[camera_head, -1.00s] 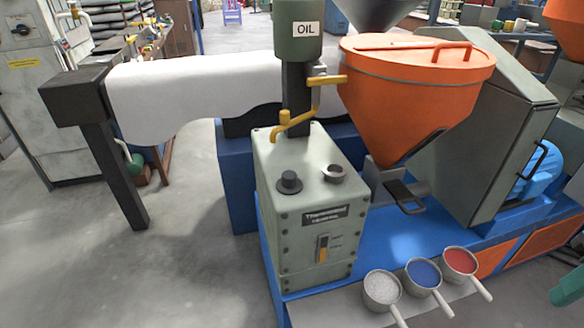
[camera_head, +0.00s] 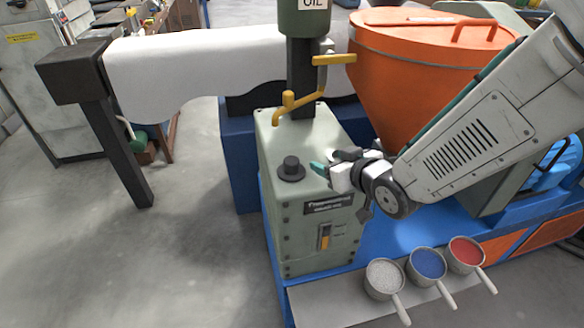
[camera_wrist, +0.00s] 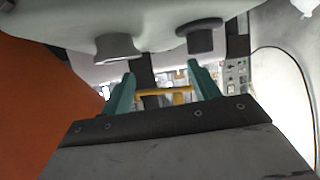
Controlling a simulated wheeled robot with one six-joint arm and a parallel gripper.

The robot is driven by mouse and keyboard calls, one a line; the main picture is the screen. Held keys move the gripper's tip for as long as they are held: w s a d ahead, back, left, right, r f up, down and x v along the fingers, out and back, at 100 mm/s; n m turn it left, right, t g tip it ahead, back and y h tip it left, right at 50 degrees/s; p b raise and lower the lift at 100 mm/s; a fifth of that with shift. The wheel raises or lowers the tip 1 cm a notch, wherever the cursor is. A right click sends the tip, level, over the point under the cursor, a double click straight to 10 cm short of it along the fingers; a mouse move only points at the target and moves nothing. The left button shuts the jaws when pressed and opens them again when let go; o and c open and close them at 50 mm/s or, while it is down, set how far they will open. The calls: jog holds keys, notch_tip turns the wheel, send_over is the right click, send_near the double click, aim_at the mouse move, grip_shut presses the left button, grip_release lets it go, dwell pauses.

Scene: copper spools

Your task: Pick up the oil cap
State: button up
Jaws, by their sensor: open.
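The oil cap, a black knobbed cap (camera_head: 291,168), sits on top of the grey-green oil box (camera_head: 310,235). It also shows in the wrist view (camera_wrist: 200,37), where the scene is upside down and the cap hangs from the box top at upper right. My gripper (camera_head: 322,168) is to the right of the cap, just above the box top, apart from it. In the wrist view my teal fingers (camera_wrist: 161,70) are spread apart with nothing between them. A round grey collar (camera_wrist: 118,47) is beside the cap; my gripper hides it in the head view.
The orange hopper (camera_head: 400,75) stands close behind my arm. Three scoops, white (camera_head: 384,278), blue (camera_head: 428,264) and red (camera_head: 466,252), sit at the front right.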

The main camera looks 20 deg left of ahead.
jog(key=n+y, duration=0.1)
jog(key=y, duration=0.1)
send_near(287, 161)
jog(key=shift+g, duration=0.3)
jog(key=w+a+f, duration=0.2)
jog(key=w, duration=0.1)
jog(key=shift+w+f, duration=0.15)
jog(key=shift+f, duration=0.05)
jog(key=shift+w+a, duration=0.1)
jog(key=shift+a, duration=0.2)
jog(key=x, duration=0.7)
jog(key=shift+a+r, duration=0.1)
jog(key=c, duration=1.1)
jog(key=shift+c, duration=0.2)
